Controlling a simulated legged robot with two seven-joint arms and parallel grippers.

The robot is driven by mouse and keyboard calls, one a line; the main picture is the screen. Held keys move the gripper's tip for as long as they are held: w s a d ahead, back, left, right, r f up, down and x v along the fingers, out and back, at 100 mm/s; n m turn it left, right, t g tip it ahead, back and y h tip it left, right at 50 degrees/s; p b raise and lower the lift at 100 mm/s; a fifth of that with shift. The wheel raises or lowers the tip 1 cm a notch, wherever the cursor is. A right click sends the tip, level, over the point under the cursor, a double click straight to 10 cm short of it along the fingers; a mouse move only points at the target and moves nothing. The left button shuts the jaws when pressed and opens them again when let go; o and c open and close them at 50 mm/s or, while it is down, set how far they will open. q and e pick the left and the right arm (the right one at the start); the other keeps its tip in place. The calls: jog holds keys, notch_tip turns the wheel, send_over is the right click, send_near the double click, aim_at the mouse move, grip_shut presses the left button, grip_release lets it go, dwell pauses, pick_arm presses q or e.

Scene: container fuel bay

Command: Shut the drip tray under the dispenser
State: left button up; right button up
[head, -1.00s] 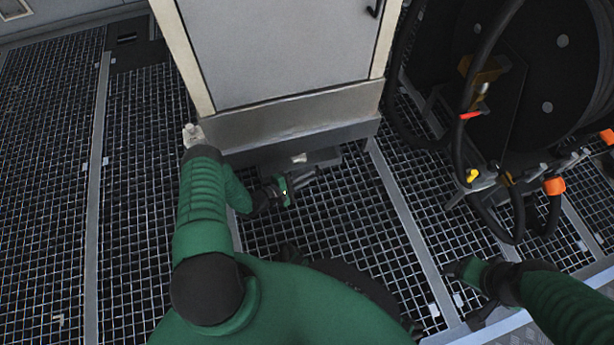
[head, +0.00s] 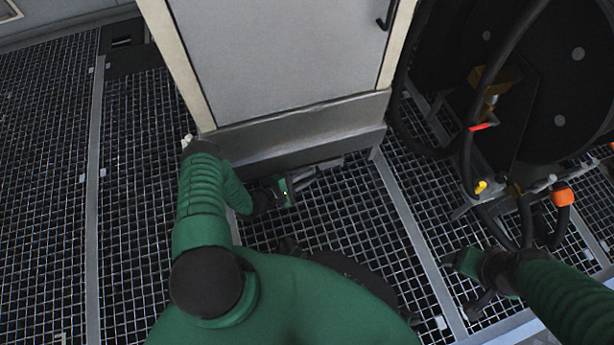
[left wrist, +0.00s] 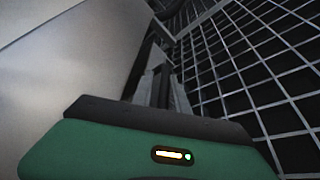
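The dispenser (head: 285,55) is a pale grey cabinet with cream edges and a grey plinth (head: 300,135). The drip tray (head: 329,164) lies low under the plinth. Only a narrow grey front strip of it shows, and the rest is hidden under the dispenser. My left gripper (head: 306,182) is low at the tray's front, just below the plinth edge. Its grey fingers (left wrist: 157,85) show small in the left wrist view beside a pale panel; their gap and any contact are unclear. My right gripper (head: 462,285) is over the grating at lower right, away from the tray.
A black hose reel (head: 520,90) with hanging hoses and an orange-tipped fitting (head: 562,197) stands right of the dispenser. The floor is metal grating (head: 140,230) with grey beams. Open grating lies left of the dispenser and in front of it.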

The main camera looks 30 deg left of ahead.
pick_arm(q)
jog(key=shift+s+a, duration=0.1)
jog(key=shift+a, duration=0.15)
jog(key=p+v, duration=0.7)
jog(key=v, duration=0.9)
jog(key=shift+s+r, duration=0.15)
jog(key=shift+s, duration=0.15)
jog(key=shift+d, duration=0.1)
